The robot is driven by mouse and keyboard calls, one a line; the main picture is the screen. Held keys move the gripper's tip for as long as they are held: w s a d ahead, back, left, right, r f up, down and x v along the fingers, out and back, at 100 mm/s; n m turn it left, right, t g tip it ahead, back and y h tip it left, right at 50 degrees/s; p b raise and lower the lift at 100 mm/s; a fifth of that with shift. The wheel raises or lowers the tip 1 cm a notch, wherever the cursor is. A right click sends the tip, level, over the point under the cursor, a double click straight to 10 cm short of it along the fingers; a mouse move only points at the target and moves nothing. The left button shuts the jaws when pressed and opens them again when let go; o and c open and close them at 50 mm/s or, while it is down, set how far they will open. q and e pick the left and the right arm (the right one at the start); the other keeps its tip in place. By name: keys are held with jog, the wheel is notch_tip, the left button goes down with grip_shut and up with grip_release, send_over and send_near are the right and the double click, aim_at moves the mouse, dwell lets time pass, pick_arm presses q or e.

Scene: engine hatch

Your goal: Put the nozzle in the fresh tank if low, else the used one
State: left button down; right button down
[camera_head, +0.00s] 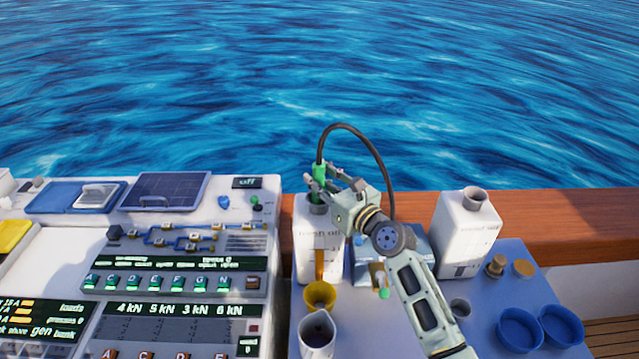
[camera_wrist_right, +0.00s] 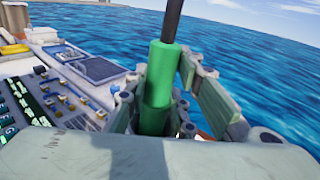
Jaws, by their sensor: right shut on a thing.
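The green nozzle (camera_head: 320,172) with a black hose (camera_head: 362,140) is upright in the jaws of my right gripper (camera_head: 330,188). It also shows in the right wrist view (camera_wrist_right: 160,85) between the fingers. The nozzle is directly over or in the neck of the left white tank (camera_head: 308,250); I cannot tell how deep its tip is. A second white tank (camera_head: 468,240) with an open grey neck stands to the right. My left gripper is not in view.
A yellow funnel (camera_head: 320,295) and a white jug (camera_head: 317,335) stand in front of the left tank. Blue bowls (camera_head: 519,330) and small caps (camera_head: 523,268) lie at right. A control panel (camera_head: 170,270) fills the left. A wooden rail (camera_head: 560,218) and water lie behind.

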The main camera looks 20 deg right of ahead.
jog(key=shift+f, duration=0.5)
jog(key=c, duration=2)
grip_release()
jog(key=shift+f, duration=0.2)
jog(key=o, duration=0.5)
jog(key=shift+r, duration=0.3)
jog(key=b+v, duration=0.1)
jog(key=v, duration=1.1)
jog(key=shift+b, duration=0.35)
